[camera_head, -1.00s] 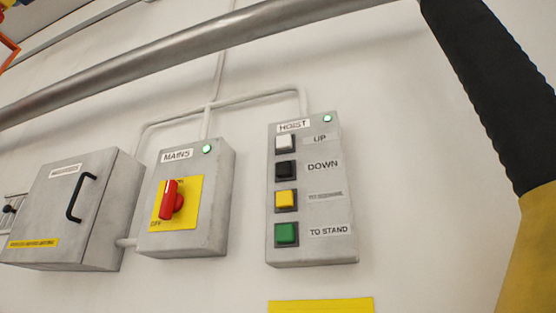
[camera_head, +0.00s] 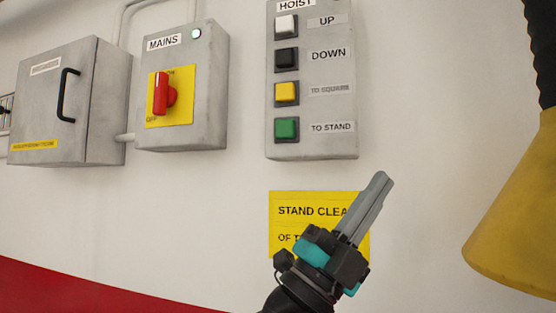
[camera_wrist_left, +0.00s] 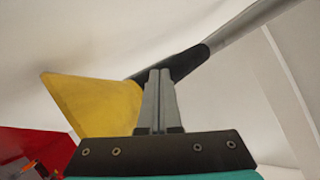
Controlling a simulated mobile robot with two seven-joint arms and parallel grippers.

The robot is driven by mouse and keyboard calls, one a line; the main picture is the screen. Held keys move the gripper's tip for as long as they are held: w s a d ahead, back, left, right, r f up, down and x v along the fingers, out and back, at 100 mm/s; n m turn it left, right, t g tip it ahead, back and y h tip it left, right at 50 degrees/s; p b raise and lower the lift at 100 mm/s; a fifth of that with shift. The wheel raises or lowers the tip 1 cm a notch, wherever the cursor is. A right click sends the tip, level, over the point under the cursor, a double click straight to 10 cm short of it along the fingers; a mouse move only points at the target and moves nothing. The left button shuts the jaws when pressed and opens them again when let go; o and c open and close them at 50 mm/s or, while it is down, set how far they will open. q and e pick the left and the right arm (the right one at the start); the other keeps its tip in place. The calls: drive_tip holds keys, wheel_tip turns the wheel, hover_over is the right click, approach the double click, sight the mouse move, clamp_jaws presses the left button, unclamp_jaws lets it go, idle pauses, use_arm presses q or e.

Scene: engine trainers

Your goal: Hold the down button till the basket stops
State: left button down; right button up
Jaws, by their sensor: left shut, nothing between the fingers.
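The grey hoist box (camera_head: 341,104) is on the white wall, its top cut off by the picture edge. It has a white UP button (camera_head: 286,25), a black DOWN button (camera_head: 287,57), a yellow button (camera_head: 286,92) and a green TO STAND button (camera_head: 287,128). My left gripper (camera_head: 379,184) is below the box, in front of a yellow sign, pointing up and right. Its fingers are shut and empty, apart from every button. It also shows shut in the left wrist view (camera_wrist_left: 160,75). The basket is not recognisable in these views. My right gripper is not in view.
Left of the hoist box are the MAINS box (camera_head: 205,100) with a red switch (camera_head: 162,94) and a grey cabinet (camera_head: 95,110) with a black handle. A yellow cone-shaped piece (camera_head: 518,220) under a black hose (camera_head: 541,60) hangs at right. A yellow sign (camera_head: 285,200) is below.

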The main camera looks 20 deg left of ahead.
sight(283, 56)
use_arm(q)
drive_tip(key=s+d+r+m+g+y, duration=0.25)
drive_tip(key=d+m+g, duration=0.3)
drive_tip(key=m, duration=0.35)
drive_tip(key=s+d+r+m+g+y, duration=0.1)
drive_tip(key=s+d+r+m+g, duration=0.25)
drive_tip(key=m+g, duration=0.4)
drive_tip(key=w+a+r+n+t+y, duration=0.2)
drive_tip(key=w+a+r+t+y, duration=0.1)
drive_tip(key=a+r+t+y, duration=0.65)
drive_tip(key=s+a+r+n+t+y, duration=0.2)
drive_tip(key=a+r+n+y, duration=0.1)
drive_tip(key=a, duration=0.4)
drive_tip(key=s+a+r+n+t+y, duration=0.3)
drive_tip(key=a+r+n+y, duration=0.1)
drive_tip(key=a+r+y, duration=0.1)
drive_tip(key=a+r, duration=0.1)
drive_tip(key=a, duration=0.1)
drive_tip(key=shift+s+a+y, duration=0.2)
drive_tip(key=shift+a+y, duration=0.1)
drive_tip(key=shift+y, duration=0.1)
